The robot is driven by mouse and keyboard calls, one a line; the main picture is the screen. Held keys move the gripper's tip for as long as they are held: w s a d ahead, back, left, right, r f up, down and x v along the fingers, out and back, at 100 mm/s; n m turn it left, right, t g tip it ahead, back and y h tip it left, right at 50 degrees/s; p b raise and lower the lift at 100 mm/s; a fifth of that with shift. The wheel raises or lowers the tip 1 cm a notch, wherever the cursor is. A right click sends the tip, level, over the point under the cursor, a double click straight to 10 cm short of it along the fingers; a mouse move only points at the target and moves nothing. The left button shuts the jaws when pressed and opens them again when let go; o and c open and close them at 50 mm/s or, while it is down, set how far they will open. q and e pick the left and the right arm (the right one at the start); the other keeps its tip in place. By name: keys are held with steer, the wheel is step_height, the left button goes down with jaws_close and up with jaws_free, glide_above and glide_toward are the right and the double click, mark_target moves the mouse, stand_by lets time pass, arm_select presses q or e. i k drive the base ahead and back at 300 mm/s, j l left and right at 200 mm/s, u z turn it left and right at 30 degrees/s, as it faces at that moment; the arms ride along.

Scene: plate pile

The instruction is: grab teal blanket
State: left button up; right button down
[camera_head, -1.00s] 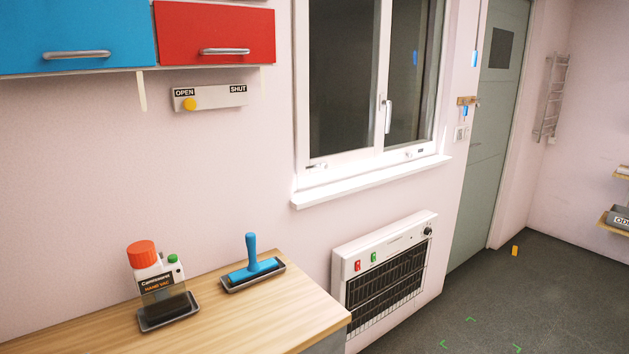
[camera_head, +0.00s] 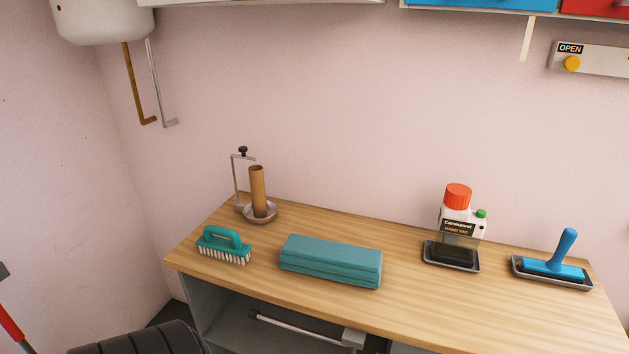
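The teal blanket (camera_head: 331,261) lies folded into a flat rectangular block on the wooden counter (camera_head: 400,290), near its front edge and left of the middle. Nothing touches or covers it. Neither gripper shows in the head view. A dark ribbed shape at the bottom left edge may be part of my own arm, but I cannot tell.
A teal scrubbing brush (camera_head: 224,245) lies left of the blanket. Behind it stands a brown tube on a metal holder (camera_head: 258,190).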

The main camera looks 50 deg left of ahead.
mark_target(334, 261)
steer(key=u, duration=1.5)
steer(key=i+l+u, duration=0.1)
steer(key=l+u, duration=0.95)
steer(key=i+l, duration=0.05)
